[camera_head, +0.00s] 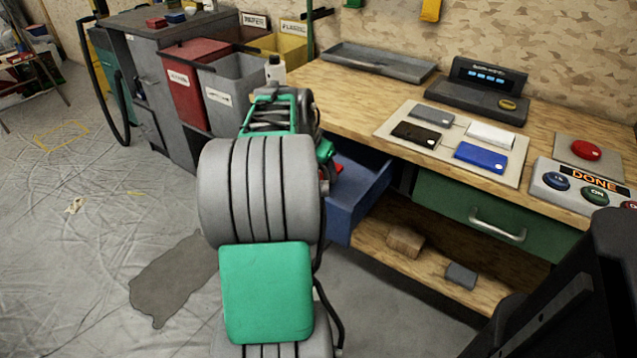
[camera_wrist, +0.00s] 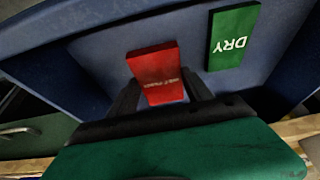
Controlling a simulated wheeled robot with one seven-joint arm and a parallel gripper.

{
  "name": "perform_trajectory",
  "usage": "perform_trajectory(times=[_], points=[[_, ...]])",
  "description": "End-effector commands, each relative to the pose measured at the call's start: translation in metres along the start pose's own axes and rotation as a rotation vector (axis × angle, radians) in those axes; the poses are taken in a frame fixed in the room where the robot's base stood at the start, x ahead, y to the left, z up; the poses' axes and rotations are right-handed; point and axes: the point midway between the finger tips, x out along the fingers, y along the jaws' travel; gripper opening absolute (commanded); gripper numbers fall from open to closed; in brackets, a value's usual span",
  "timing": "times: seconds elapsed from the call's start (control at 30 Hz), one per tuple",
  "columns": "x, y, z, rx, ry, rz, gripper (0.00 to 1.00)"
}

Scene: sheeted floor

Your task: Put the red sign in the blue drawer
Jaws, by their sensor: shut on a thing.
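The red sign (camera_wrist: 157,72) is between the two dark fingers of my gripper (camera_wrist: 163,88) in the wrist view. My gripper is shut on it, and its lettering is too blurred to read. Behind the sign is the inside of the blue drawer (camera_wrist: 105,45). In the head view the blue drawer (camera_head: 362,200) stands open under the workbench, and a bit of red (camera_head: 339,170) shows at my arm's edge. My arm hides the gripper and part of the drawer there. I cannot tell whether the sign touches the drawer.
A green sign reading DRY (camera_wrist: 233,38) is in the blue drawer, right of the red sign. A closed green drawer (camera_head: 490,220) is right of the blue one. The lower shelf holds a wooden block (camera_head: 405,241) and a grey block (camera_head: 461,275). Bins (camera_head: 195,80) stand behind my arm.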

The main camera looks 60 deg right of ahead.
Motion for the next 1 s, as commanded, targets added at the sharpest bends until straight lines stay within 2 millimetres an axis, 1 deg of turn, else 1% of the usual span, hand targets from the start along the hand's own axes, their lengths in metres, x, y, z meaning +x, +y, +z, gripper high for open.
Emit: perform_trajectory(times=[0.03, 0.1, 0.2, 0.4, 0.53, 0.57, 0.8, 0.83, 1.0], points=[[0.011, 0.001, 0.005, 0.000, -0.003, 0.002, 0.13], [0.025, 0.001, 0.011, 0.000, -0.002, 0.002, 0.13], [0.036, 0.000, 0.015, -0.001, -0.001, 0.000, 0.13], [0.035, 0.000, 0.015, -0.001, 0.000, -0.001, 0.13], [0.039, 0.000, 0.017, -0.001, -0.001, 0.000, 0.13], [0.039, 0.000, 0.017, -0.001, -0.001, 0.000, 0.59], [0.038, 0.000, 0.017, -0.001, -0.001, 0.000, 0.79], [0.038, 0.000, 0.017, -0.001, -0.001, 0.000, 0.80], [0.038, 0.000, 0.017, -0.001, 0.000, 0.000, 0.80]])
